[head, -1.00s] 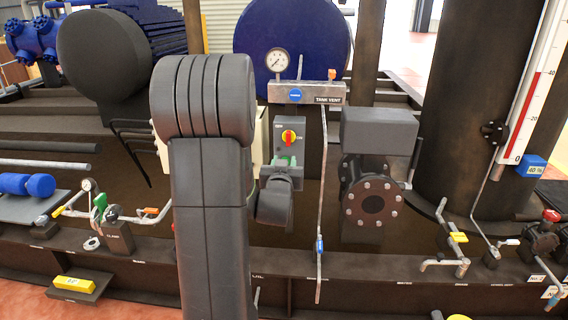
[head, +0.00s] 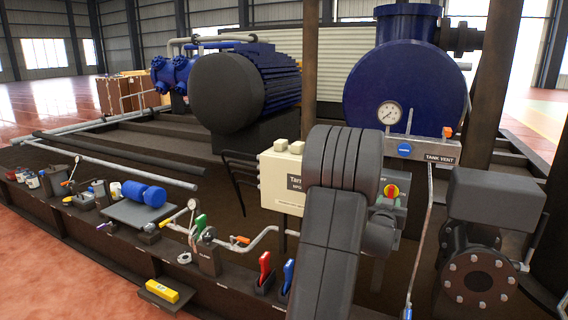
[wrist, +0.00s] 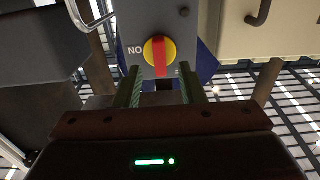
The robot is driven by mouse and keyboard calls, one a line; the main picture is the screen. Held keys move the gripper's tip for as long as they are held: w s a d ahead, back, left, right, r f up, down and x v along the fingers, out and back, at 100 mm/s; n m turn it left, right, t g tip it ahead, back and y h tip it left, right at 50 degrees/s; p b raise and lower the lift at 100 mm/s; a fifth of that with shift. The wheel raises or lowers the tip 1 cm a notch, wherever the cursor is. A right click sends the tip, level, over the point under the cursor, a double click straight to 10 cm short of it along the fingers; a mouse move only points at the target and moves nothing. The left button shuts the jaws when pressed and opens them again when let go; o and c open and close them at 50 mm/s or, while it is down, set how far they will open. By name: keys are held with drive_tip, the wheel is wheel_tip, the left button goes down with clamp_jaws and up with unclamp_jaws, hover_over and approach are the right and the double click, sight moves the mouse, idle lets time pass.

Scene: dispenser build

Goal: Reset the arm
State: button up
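My gripper (wrist: 160,92) is open in the wrist view, with two greenish fingers apart and nothing between them. A rotary switch (wrist: 160,50) with a yellow disc and red handle is on a grey box (wrist: 188,28) just beyond the fingertips. Its handle stands upright in the wrist view. I cannot tell whether the fingers touch the box. In the head view the switch (head: 391,191) shows just right of my arm (head: 338,190), which hides part of the grey box. My fingers cannot be made out in the head view.
A cream box (head: 282,180) stands left of my arm. A gauge (head: 389,113) and TANK VENT block (head: 428,156) are above the switch, with a thin pipe (head: 424,230) at right. A flanged valve (head: 478,280) is further right. Red and blue handles (head: 265,270) stand low left.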

sight(391, 195)
drive_tip(key=x, duration=0.4)
drive_tip(key=shift+w, duration=0.1)
idle(0.3)
